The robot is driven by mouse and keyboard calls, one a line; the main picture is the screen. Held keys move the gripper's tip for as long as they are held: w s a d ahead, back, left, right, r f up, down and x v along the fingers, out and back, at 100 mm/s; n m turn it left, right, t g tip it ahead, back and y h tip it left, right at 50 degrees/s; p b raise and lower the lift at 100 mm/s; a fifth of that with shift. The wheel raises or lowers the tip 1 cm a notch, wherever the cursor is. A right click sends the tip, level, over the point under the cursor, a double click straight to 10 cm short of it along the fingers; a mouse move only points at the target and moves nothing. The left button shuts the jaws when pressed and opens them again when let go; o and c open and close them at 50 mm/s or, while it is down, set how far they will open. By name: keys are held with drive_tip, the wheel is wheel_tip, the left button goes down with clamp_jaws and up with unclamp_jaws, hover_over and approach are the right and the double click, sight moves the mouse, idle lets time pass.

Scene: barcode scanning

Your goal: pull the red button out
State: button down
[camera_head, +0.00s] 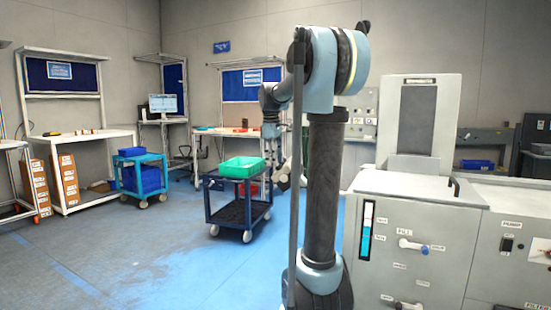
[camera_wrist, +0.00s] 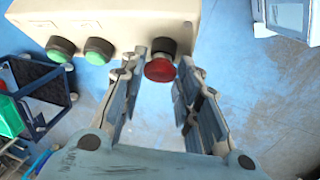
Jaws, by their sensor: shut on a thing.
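The red button (camera_wrist: 160,69) is a round red cap on a dark collar at the right end of a beige control box (camera_wrist: 110,18) in the wrist view. My gripper (camera_wrist: 165,62) is shut on the red button, with one finger on each side of it. How much of the finger pads touches it is hard to see. Two green buttons (camera_wrist: 97,50) sit on the same box, left of the red one and clear of the fingers. I cannot make out the red button in the head view, where my arm covers part of the scene.
A dark blue cart (camera_head: 238,200) with a green crate (camera_head: 242,167) stands left of my arm. A grey machine (camera_head: 420,230) with a panel of handles stands close on the right. A white thing (camera_wrist: 285,15) shows at the wrist view's top right. Blue floor is open at left.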

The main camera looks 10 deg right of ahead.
drive_tip(key=shift+w+a+r, duration=0.1)
drive_tip(key=shift+a+r, duration=0.15)
drive_tip(key=c, duration=1.2)
unclamp_jaws()
drive_tip(key=shift+r, duration=0.1)
drive_tip(key=r, duration=0.4)
drive_tip(key=s+r, duration=0.1)
drive_tip(key=r, duration=0.3)
drive_tip(key=s+a+r, duration=0.1)
drive_tip(key=r, duration=0.2)
drive_tip(key=shift+r, duration=0.4)
